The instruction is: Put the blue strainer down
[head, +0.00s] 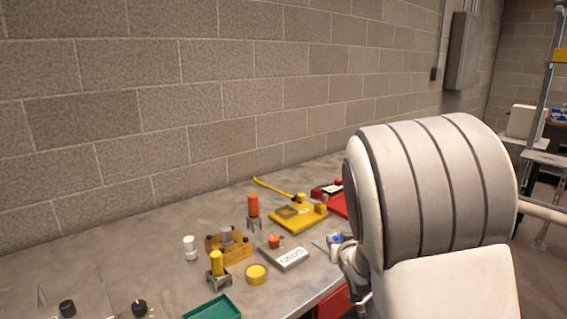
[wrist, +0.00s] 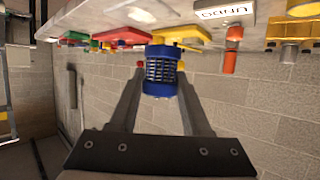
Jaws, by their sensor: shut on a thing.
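The blue strainer (wrist: 160,88) has blue end caps and a dark mesh-like middle. In the wrist view it sits between the two fingertips of my gripper (wrist: 160,76), which is shut on it. In the head view a small blue part of the strainer (head: 335,239) shows beside my gripper, at the right of the grey bench (head: 150,230). My arm hides most of that area. I cannot tell whether the strainer touches the bench top.
A grey labelled block (head: 285,258), a yellow ring (head: 256,274) and a yellow fixture (head: 298,217) stand close by on the bench. A red tray (head: 339,204) lies behind. A green tray (head: 212,309) is at the front. The bench's back left is clear.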

